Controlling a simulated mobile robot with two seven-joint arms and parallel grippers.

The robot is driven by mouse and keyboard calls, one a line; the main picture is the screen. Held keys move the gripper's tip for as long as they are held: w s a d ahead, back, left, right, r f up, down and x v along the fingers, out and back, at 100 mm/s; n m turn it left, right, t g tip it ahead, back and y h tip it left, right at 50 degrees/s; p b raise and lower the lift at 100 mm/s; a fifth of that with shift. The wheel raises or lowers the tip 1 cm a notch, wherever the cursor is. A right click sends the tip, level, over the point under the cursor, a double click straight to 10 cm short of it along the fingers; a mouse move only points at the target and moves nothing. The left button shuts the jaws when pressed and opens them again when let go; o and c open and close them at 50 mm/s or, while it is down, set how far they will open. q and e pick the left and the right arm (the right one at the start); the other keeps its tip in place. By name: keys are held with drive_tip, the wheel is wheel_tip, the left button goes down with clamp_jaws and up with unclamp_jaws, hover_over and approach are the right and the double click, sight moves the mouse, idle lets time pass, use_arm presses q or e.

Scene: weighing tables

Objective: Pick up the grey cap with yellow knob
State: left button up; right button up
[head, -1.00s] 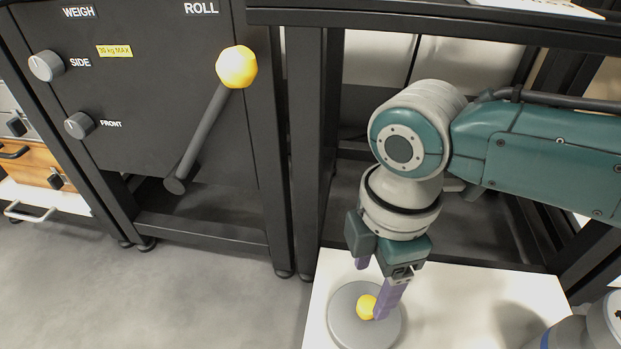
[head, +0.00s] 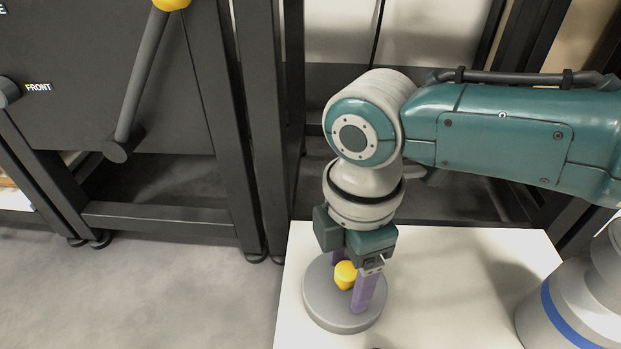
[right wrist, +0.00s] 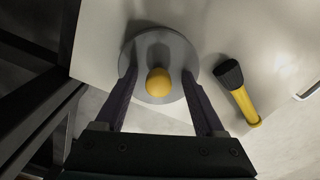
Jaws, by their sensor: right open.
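The grey cap (head: 318,306) is a round disc with a yellow knob (head: 345,275) at its middle. It lies on a white surface (head: 440,300) at the lower middle of the head view. My right gripper (head: 350,285) points down over the cap with its purple fingers apart. In the right wrist view the open right gripper (right wrist: 160,95) has one finger on each side of the yellow knob (right wrist: 158,82), with visible gaps, and the grey cap (right wrist: 160,45) lies beyond. My left gripper is not in view.
A brush with a black head and yellow handle (right wrist: 240,92) lies right of the cap in the right wrist view. A dark cabinet with a lever (head: 140,80) stands at the left in the head view. Black frame posts (head: 255,130) stand behind the white surface.

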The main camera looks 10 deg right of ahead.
drive_tip(key=shift+w, duration=0.1)
drive_tip(key=c, duration=0.5)
clamp_jaws()
